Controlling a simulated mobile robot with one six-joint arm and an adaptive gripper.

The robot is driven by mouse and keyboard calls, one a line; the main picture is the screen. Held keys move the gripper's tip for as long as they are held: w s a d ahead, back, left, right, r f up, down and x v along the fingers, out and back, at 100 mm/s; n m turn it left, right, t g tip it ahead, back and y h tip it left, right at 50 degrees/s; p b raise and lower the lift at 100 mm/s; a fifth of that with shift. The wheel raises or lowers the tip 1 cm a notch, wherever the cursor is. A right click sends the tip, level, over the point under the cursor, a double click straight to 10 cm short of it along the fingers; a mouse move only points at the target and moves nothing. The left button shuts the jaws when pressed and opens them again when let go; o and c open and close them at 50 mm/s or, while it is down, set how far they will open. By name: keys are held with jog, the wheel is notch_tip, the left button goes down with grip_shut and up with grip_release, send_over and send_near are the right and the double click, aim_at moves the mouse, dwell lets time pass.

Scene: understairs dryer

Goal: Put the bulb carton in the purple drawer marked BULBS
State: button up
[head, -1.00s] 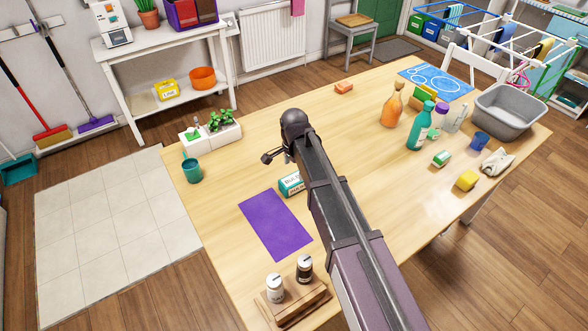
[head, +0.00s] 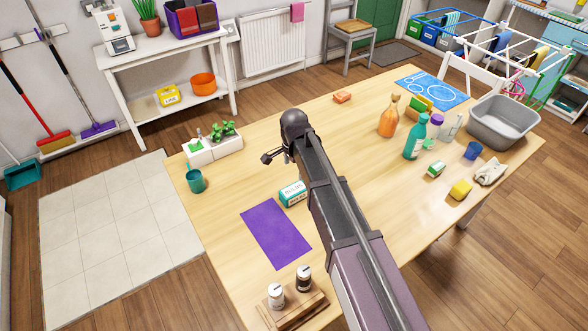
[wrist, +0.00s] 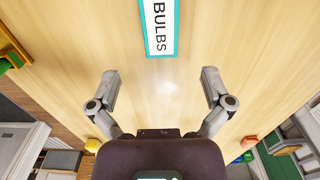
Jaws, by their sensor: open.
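The bulb carton (head: 293,194) is a small white and teal box on the wooden table, beside the upper right edge of a flat purple mat. My arm covers part of its right side in the head view. In the wrist view the carton (wrist: 162,28) lies at the top edge, cut off, with BULBS on its white face. My gripper (wrist: 159,78) is open and empty, its two fingers apart and short of the carton in that picture. I see no purple drawer marked BULBS.
The purple mat (head: 276,233) lies bare. A teal mug (head: 195,181), a white planter (head: 213,148) and a wooden rack with two shakers (head: 290,305) stand around it. Bottles, sponges and a grey basin (head: 503,122) crowd the table's right side.

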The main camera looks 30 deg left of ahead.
jog(key=shift+d, duration=0.1)
dwell(0.7)
jog(key=w+d+n, duration=0.1)
jog(key=w+d, duration=0.3)
jog(key=d, duration=1.1)
jog(key=s+d+n, duration=0.2)
jog(key=s+d, duration=0.1)
jog(key=d, duration=1.4)
jog(key=s+d+n, duration=0.2)
jog(key=s+d, duration=0.1)
jog(key=d, duration=1.5)
jog(key=shift+s+d, duration=0.3)
jog(key=shift+a, duration=0.1)
